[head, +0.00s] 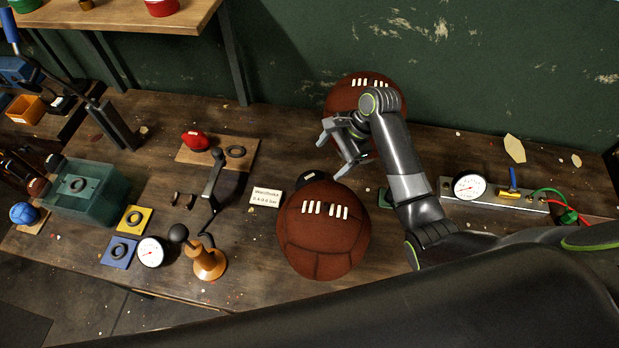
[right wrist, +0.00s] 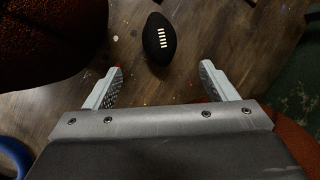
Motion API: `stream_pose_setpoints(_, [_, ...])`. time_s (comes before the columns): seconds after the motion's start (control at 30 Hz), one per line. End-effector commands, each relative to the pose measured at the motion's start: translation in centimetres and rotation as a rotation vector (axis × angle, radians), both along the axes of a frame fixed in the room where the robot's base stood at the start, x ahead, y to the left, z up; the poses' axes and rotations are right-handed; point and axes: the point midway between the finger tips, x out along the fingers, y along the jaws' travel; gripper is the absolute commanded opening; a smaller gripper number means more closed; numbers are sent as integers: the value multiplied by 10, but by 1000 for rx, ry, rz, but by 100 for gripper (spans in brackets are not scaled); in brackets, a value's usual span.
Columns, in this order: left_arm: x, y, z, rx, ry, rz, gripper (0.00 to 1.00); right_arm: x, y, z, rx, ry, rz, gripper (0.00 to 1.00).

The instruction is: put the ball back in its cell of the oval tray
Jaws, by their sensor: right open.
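A small black ball with white laces (right wrist: 159,39) lies on the wooden table, ahead of and between my right fingertips in the right wrist view. In the head view the black ball (head: 312,177) is partly hidden behind the large brown front ball. My right gripper (head: 334,152) is open and empty, between the two large brown balls and apart from the black ball. Its two fingers (right wrist: 162,70) stand wide apart in the right wrist view. I cannot make out an oval tray in either view. My left gripper is not in view.
Large brown balls stand in front (head: 322,240) and behind (head: 343,94) my right gripper. A small sign (head: 267,198) lies to the left. A green tub (head: 83,190) stands far left; a gauge bar (head: 500,195) lies right.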

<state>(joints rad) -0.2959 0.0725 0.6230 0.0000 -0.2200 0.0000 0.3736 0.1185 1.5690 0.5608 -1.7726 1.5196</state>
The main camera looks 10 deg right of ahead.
Motion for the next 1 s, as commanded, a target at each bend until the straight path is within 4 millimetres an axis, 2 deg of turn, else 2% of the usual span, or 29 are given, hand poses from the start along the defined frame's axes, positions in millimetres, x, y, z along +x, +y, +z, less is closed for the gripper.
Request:
stream_pose_setpoints(0.1, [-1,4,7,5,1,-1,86,1,11,-21,2,5,-1,79])
stream_pose_setpoints(0.3, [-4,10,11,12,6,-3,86,4,22,-47,0,2,1,79])
stream_pose_setpoints(0.63, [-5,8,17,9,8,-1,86,6,30,-63,-1,2,1,79])
stream_pose_setpoints(1.0, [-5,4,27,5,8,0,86,11,45,-98,-2,1,1,79])
